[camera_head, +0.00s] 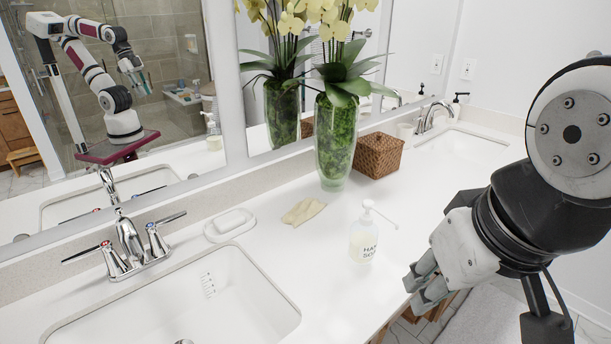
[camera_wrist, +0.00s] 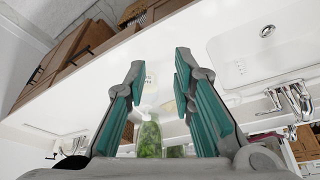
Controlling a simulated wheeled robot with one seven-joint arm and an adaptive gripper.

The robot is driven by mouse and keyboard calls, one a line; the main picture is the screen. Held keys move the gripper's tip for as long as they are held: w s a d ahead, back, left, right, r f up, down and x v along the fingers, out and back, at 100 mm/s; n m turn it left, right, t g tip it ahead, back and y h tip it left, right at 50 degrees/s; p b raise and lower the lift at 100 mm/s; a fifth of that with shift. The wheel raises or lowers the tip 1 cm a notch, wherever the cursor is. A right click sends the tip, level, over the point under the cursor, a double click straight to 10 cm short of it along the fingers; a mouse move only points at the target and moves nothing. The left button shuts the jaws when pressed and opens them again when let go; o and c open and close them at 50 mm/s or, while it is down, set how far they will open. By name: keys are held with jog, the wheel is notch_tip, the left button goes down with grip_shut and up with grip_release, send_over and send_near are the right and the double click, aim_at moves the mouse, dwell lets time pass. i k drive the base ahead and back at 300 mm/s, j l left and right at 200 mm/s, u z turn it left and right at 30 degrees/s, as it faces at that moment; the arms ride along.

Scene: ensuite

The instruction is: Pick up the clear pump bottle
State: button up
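The clear pump bottle (camera_head: 363,237), with a white pump head and dark lettering, stands upright on the white counter near its front edge. My gripper (camera_head: 418,284) is to the right of the bottle and apart from it, out over the counter's front edge. In the wrist view my gripper (camera_wrist: 160,65) is open, its teal-padded fingers spread with nothing held between them. The pale bottle (camera_wrist: 150,77) shows faintly beyond and between the fingers; its outline is hard to make out against the counter.
A glass vase (camera_head: 336,140) with orchids and a wicker box (camera_head: 378,155) stand behind the bottle. A folded tan cloth (camera_head: 303,211) and a soap dish (camera_head: 229,224) lie left. A sink (camera_head: 190,305) and chrome faucet (camera_head: 130,243) are at the left.

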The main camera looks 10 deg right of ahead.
aim_at(364, 235)
jog(key=l+u, duration=0.1)
jog(key=u, duration=0.3)
jog(key=i+l+u, duration=0.1)
jog(key=u, duration=0.25)
jog(key=l+u, duration=0.1)
jog(key=u, duration=0.3)
jog(key=l+u, duration=0.1)
jog(key=u, duration=0.25)
jog(key=k+l, duration=0.1)
jog(key=l, duration=1.1)
